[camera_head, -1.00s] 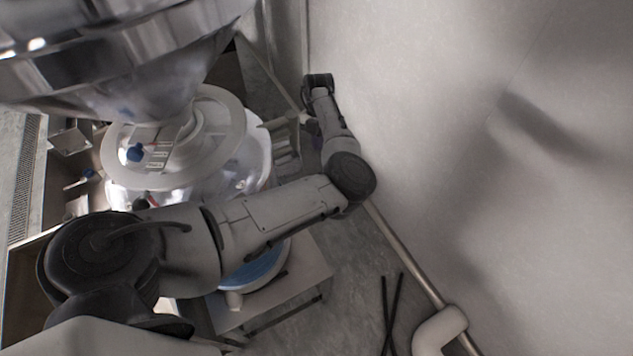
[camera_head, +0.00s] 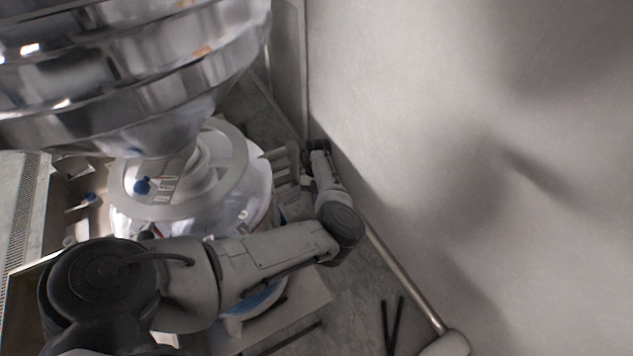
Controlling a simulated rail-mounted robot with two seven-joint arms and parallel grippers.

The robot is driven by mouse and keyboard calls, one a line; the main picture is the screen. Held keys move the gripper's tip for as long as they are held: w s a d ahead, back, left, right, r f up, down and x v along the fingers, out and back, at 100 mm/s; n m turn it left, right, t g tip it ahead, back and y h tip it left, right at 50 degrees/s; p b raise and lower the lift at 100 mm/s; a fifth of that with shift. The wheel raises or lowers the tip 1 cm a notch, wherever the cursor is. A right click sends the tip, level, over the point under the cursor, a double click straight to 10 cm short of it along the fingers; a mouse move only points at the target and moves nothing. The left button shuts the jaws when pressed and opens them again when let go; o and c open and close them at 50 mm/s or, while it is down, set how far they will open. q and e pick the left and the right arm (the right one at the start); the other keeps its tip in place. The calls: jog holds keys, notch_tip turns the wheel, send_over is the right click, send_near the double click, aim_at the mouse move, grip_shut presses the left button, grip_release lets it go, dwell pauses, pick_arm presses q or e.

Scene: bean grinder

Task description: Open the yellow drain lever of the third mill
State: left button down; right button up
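The yellow drain lever does not show. A shiny metal mill body (camera_head: 130,95) fills the upper left, and its cone narrows onto a pale round disc (camera_head: 226,165) with a blue knob (camera_head: 142,186). I cannot tell which mill is the third. My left arm comes in from the lower left, crosses in front of the machine and bends away beside the wall. Its dark far end, where my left gripper (camera_head: 317,148) sits, is next to the machine's right side. The fingers cannot be made out. My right gripper is not in view.
A pale wall (camera_head: 470,130) takes up the right side, close to the arm. A pipe (camera_head: 402,278) runs along its foot. A low table (camera_head: 305,306) with a blue-topped item (camera_head: 258,299) stands under the arm. Some floor is free between table and wall.

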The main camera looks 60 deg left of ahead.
pick_arm(q)
jog(key=shift+s+d+f+p, duration=0.1)
jog(key=shift+s+d+p, duration=0.3)
jog(key=shift+d, duration=0.2)
jog(key=shift+s+d+f+p, duration=0.15)
jog(key=shift+s+d+p, duration=0.2)
jog(key=shift+d+p, duration=0.25)
jog(key=shift+s+d+f+p, duration=0.1)
jog(key=shift+s+d+p, duration=0.3)
jog(key=shift+d, duration=0.25)
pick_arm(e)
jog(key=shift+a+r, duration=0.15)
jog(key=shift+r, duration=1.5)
pick_arm(q)
jog(key=shift+w, duration=0.1)
